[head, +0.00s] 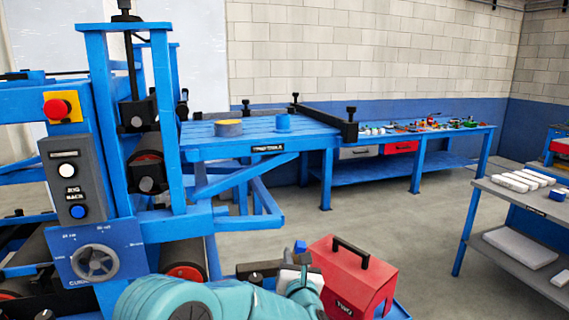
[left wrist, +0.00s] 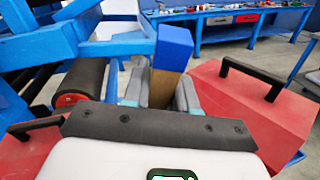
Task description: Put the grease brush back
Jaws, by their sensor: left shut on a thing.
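My left gripper (head: 294,277) is low in the head view, just left of a red toolbox. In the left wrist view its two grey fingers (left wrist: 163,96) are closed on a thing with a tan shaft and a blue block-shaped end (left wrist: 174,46). I take this to be the grease brush; its blue end (head: 300,246) also shows above the gripper in the head view. The brush stands roughly upright, with its lower part hidden by the fingers and wrist housing. My right gripper is not in view.
The red toolbox (head: 350,287) with a black handle stands close right of the gripper. A blue roller machine (head: 165,225) fills the left. A blue workbench (head: 380,168) stands at the back wall, a grey-topped table (head: 515,205) at the right. Open floor lies between.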

